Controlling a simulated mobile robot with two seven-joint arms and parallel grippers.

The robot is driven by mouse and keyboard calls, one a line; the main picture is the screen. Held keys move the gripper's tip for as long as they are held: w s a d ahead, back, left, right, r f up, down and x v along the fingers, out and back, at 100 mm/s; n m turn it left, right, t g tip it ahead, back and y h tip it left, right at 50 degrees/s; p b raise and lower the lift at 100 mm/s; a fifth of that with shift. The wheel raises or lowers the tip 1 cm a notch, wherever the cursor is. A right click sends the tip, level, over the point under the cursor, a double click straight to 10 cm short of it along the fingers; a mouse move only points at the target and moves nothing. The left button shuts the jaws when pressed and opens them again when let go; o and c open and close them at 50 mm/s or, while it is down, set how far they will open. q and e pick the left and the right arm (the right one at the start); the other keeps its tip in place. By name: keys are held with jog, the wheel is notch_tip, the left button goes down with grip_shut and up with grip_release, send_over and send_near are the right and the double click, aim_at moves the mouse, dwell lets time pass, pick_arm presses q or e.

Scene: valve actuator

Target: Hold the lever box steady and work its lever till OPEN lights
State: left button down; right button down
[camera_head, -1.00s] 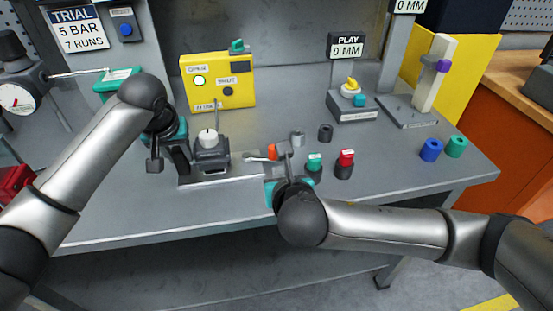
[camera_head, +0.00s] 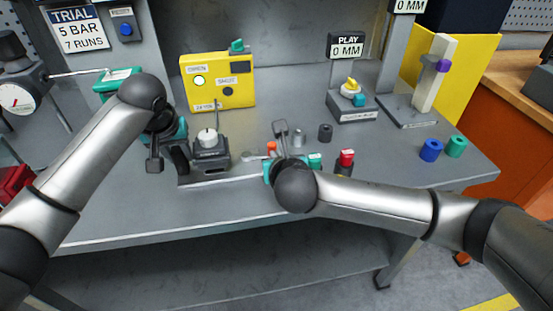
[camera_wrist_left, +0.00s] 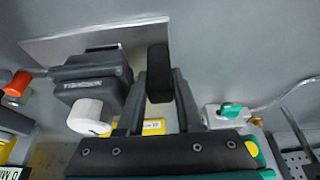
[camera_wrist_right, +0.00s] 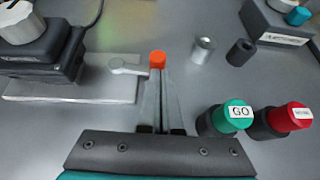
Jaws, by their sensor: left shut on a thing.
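The lever box (camera_head: 211,157) is a dark box with a white knob, on a flat metal plate. It also shows in the left wrist view (camera_wrist_left: 92,75). My left gripper (camera_head: 168,158) is shut on a dark upright grip (camera_wrist_left: 158,72) beside the box. The lever (camera_wrist_right: 128,67) is a short grey arm at the plate's right end, beside an orange tip (camera_wrist_right: 158,60). My right gripper (camera_wrist_right: 160,85) has its fingers close together, just short of the orange tip; contact is unclear. On the yellow panel (camera_head: 235,98) the OPEN lamp (camera_head: 199,81) glows and the SHUT lamp (camera_head: 228,91) is dark.
A green GO button (camera_wrist_right: 236,112) and a red button (camera_wrist_right: 292,118) stand close to the right of my right gripper. Small grey (camera_wrist_right: 203,50) and dark (camera_wrist_right: 241,52) cylinders stand behind. The front right of the bench is clear.

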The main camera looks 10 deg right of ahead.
pick_arm(q)
jog(key=shift+s+d+f, duration=0.1)
pick_arm(e)
jog(key=s, duration=0.4)
jog(key=shift+s+d, duration=0.15)
jog(key=shift+d, duration=0.05)
jog(key=v, duration=0.9)
jog(key=shift+s+d+r, duration=0.25)
jog(key=shift+s+d, duration=0.05)
jog(key=shift+d, duration=0.2)
pick_arm(q)
jog(key=shift+c, duration=2.4)
grip_release()
